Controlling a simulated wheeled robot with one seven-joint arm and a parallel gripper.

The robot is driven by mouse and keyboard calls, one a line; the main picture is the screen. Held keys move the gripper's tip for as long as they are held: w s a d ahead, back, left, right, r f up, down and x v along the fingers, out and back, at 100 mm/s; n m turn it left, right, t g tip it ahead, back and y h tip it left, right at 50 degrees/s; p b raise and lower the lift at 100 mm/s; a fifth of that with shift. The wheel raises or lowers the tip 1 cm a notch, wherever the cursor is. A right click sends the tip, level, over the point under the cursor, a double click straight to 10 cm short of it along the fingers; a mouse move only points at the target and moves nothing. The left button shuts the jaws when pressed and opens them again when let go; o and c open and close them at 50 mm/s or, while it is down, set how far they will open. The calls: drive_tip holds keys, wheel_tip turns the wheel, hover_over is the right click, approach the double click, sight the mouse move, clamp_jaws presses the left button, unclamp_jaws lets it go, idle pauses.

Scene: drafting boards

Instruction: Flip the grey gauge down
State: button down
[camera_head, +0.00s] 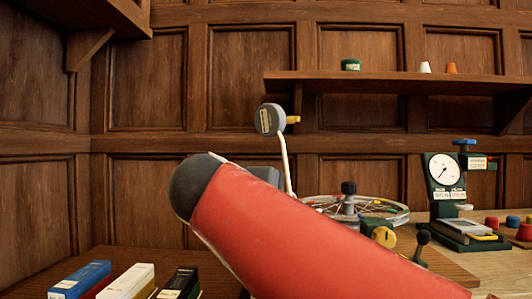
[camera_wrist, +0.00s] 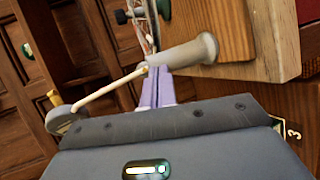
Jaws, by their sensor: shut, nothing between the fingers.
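The grey gauge (camera_head: 268,119) is a round grey head with a pale label and a yellow peg on its right. It stands raised on a thin white arm (camera_head: 287,165), nearly upright. The arm's lower end is hidden behind my red arm. In the wrist view the gauge (camera_wrist: 61,121) is at the left, partly cut off by my gripper body. Its white arm runs right to a grey cylinder (camera_wrist: 190,54). My gripper (camera_wrist: 158,70) has its lilac fingers together and empty, tips close by the cylinder and the arm's end; I cannot tell if they touch.
A spoked wheel (camera_head: 365,209) lies behind my arm at the right. A green dial instrument (camera_head: 445,175) stands further right, with coloured knobs beside it. Several boxes (camera_head: 128,282) stand at lower left. A wall shelf (camera_head: 400,83) hangs above.

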drive_tip(key=s+a+r+t+h, duration=0.2)
drive_tip(key=s+a+r+t, duration=0.1)
drive_tip(key=a+r, duration=0.8)
drive_tip(key=shift+s+a+r+n+t+h, duration=0.3)
drive_tip(key=shift+s+a+r+n+t, duration=0.1)
drive_tip(key=shift+r, duration=0.2)
drive_tip(key=shift+w+d, duration=0.1)
drive_tip(key=s+d+p+x, duration=0.1)
drive_tip(key=d+x, duration=0.1)
drive_tip(key=x, duration=1.1)
drive_tip(key=shift+s+d, duration=0.2)
drive_tip(key=shift+s, duration=0.05)
drive_tip(key=shift+r, duration=0.15)
